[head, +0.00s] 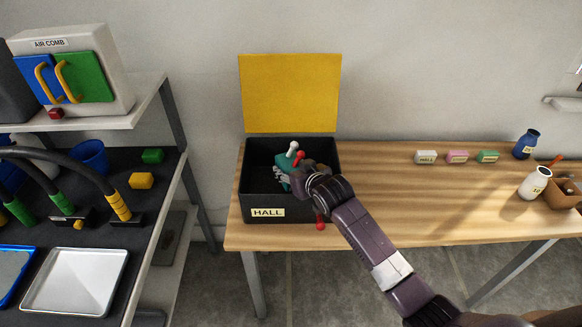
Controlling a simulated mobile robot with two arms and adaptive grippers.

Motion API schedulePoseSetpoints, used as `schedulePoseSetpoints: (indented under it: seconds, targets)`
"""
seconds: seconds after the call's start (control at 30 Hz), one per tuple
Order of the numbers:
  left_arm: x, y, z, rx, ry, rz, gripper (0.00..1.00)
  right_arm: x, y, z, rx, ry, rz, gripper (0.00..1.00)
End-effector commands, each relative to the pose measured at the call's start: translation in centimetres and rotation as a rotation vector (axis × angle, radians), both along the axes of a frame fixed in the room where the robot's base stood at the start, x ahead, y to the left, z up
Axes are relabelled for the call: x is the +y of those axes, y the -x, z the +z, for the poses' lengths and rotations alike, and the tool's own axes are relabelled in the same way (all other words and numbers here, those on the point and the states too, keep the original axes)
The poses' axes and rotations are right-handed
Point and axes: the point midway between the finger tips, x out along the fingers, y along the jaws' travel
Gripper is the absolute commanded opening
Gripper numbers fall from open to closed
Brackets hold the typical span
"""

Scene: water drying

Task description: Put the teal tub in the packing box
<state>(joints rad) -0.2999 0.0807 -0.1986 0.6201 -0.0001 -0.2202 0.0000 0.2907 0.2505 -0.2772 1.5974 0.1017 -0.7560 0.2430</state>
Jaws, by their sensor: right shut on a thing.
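The packing box (325,210) is a black open box labelled HALL on the wooden table, with its yellow lid (290,93) standing up at the back. My right gripper (290,180) reaches in from the right over the box opening. It is shut on the teal tub (285,162), which shows only in part inside the box's outline. The gripper hides much of the tub, and I cannot tell whether it touches the box floor. A white-tipped piece (293,147) and a red-tipped piece (299,156) stick up beside the tub. My left gripper is not in view.
The table (400,200) is clear right of the box. Small white, pink and green blocks (457,156), a blue jar (525,144) and a white jar (534,183) stand further right. A shelf (150,100) with an AIR COMB unit (75,75) is at left.

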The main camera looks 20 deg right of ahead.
Motion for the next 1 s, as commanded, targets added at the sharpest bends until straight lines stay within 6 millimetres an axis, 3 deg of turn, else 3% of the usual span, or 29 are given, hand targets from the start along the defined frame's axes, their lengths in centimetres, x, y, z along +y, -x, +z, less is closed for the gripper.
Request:
schedulePoseSetpoints:
  seconds: [0.3, 0.33, 0.5, 0.77, 0.93, 1.0]
  targets:
    - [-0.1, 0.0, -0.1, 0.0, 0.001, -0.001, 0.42, 0.0, 0.0, -0.7, -0.002, 0.0, 0.0, 0.2]
    - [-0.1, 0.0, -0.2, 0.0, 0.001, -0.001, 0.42, 0.0, 0.0, -0.8, 0.001, 0.0, 0.0, 0.5]
    - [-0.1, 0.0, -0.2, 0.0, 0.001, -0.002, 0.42, 0.0, 0.1, -0.8, 0.002, 0.0, 0.0, 0.66]
    - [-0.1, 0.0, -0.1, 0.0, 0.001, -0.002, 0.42, 0.0, 0.1, -0.9, 0.004, 0.001, 0.0, 0.66]
    - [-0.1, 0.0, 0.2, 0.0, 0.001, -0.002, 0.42, 0.0, 0.1, 0.7, 0.001, 0.001, 0.0, 0.66]
    - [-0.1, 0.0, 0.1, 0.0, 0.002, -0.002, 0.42, -0.1, 1.1, 0.8, 0.003, 0.0, 0.001, 0.66]
